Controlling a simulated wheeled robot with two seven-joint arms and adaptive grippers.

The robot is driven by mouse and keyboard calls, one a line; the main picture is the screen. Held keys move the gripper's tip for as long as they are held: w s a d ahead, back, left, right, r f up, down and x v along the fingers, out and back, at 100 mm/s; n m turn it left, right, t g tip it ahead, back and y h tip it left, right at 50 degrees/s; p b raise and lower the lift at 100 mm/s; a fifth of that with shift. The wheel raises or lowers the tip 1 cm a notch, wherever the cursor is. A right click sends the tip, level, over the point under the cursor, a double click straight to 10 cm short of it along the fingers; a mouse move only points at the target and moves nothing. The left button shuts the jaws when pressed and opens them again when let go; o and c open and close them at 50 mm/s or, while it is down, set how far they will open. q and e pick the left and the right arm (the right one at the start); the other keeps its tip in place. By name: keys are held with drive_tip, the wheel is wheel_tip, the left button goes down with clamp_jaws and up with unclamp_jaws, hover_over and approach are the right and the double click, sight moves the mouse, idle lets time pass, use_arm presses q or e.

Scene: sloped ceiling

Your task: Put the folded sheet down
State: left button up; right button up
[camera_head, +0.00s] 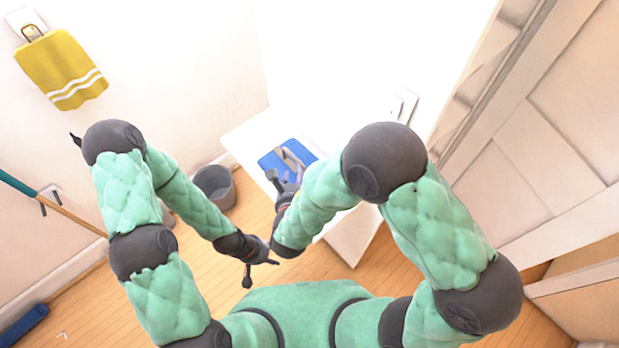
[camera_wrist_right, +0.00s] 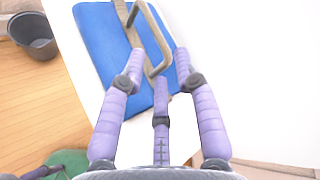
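The folded sheet is a blue flat bundle (camera_head: 272,163) on a white surface in the head view. It also shows in the right wrist view (camera_wrist_right: 97,38). A tan strap with a raised loop handle (camera_wrist_right: 164,38) lies across it. My right gripper (camera_head: 284,180) is over the near side of the sheet. In the right wrist view its fingers (camera_wrist_right: 159,66) are spread, with the near end of the loop between them; I cannot tell if they touch. My left gripper (camera_head: 261,274) is empty, fingers apart, low over the floor left of the white stand.
The white stand (camera_head: 351,238) has bare top to the right of the sheet in the wrist view. A grey bucket (camera_head: 214,188) stands on the wood floor to its left. A yellow towel (camera_head: 60,70) hangs on the wall. A panelled door (camera_head: 560,150) is at right.

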sight(293, 156)
drive_tip(key=shift+s+a+f+n, duration=0.2)
drive_tip(key=shift+s+a+n, duration=0.1)
drive_tip(key=shift+n, duration=0.1)
drive_tip(key=shift+w+f, duration=0.2)
drive_tip(key=b+x, duration=0.1)
drive_tip(key=x, duration=0.3)
drive_tip(key=shift+a, duration=0.15)
drive_tip(key=shift+w+f, duration=0.15)
drive_tip(key=shift+w, duration=0.3)
drive_tip(key=b+x, duration=0.2)
drive_tip(key=x, duration=0.3)
drive_tip(key=shift+w, duration=0.1)
clamp_jaws()
